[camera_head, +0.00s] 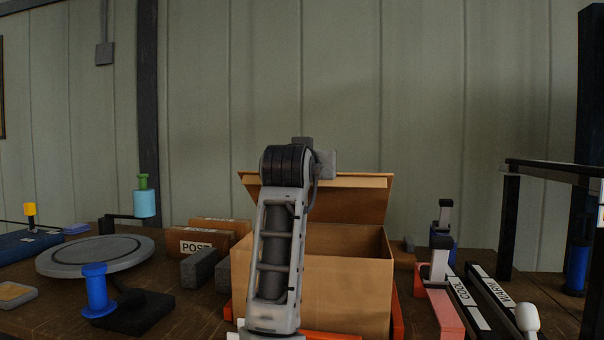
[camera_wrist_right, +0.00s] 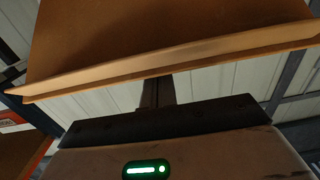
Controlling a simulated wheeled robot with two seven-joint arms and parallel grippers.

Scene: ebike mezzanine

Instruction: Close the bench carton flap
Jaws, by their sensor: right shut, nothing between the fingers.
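The brown bench carton (camera_head: 345,285) stands on the bench, its top open. Its flap (camera_head: 350,190) stands up along the back edge, leaning away from me. My right arm rises in front of the carton and covers its left part. My right gripper (camera_wrist_right: 158,92) is at the flap's top edge, shut and empty. In the right wrist view the flap (camera_wrist_right: 150,45) spans the top and covers the fingertips, so I cannot tell whether they touch it. In the head view the fingers are hidden behind my wrist. My left gripper is not in view.
A round grey turntable (camera_head: 95,256) and blue spool (camera_head: 95,290) stand at the left. A POST sorter (camera_head: 205,243) and grey blocks (camera_head: 198,268) sit left of the carton. Red, COOL and WARM racks (camera_head: 470,300) and a black frame (camera_head: 510,220) stand right. A wall rises behind.

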